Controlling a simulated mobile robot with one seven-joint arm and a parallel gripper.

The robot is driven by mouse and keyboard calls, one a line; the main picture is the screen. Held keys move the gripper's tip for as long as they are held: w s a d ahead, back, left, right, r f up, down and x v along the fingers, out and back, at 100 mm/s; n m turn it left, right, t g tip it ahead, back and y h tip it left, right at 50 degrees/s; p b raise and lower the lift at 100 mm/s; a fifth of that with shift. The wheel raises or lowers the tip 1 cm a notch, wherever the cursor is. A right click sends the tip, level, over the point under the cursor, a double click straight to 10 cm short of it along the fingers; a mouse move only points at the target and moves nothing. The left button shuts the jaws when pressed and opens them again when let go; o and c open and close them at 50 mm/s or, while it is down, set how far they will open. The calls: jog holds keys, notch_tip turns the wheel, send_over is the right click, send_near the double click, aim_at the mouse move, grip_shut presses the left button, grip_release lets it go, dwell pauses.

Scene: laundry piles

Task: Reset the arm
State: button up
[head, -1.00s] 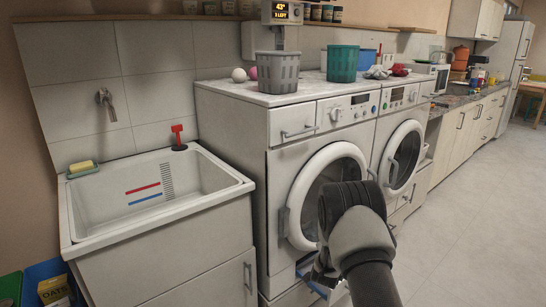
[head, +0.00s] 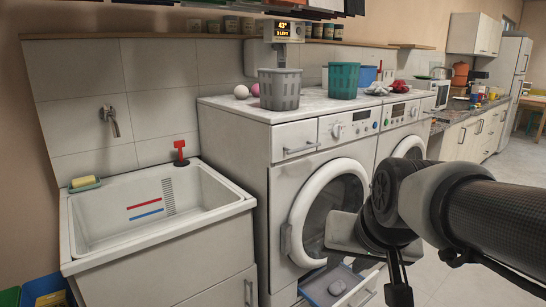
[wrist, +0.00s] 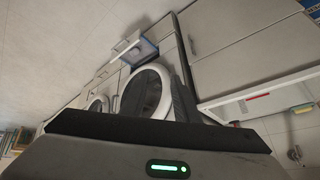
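My arm reaches in from the right in the head view, bent at a dark joint. The pale end of my gripper (head: 348,232) is in front of the near washing machine's round door (head: 300,225), above the open bottom drawer (head: 355,292). In the wrist view a dark bar and a grey housing with a green light fill the bottom, and no held thing shows. The machine's round door (wrist: 145,92) and the drawer (wrist: 138,52) appear upside down there, some way off.
A grey basket (head: 279,90) and a green basket (head: 343,80) stand on the machines. A white sink (head: 155,205) is on the left. Open floor (head: 470,200) lies right of the machines.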

jog(key=s+d+n+g, duration=0.1)
jog(key=s+n, duration=0.1)
jog(key=s, duration=0.8)
notch_tip(320, 180, up, 27)
jog(key=p, duration=2.8)
jog(key=shift+h, duration=0.3)
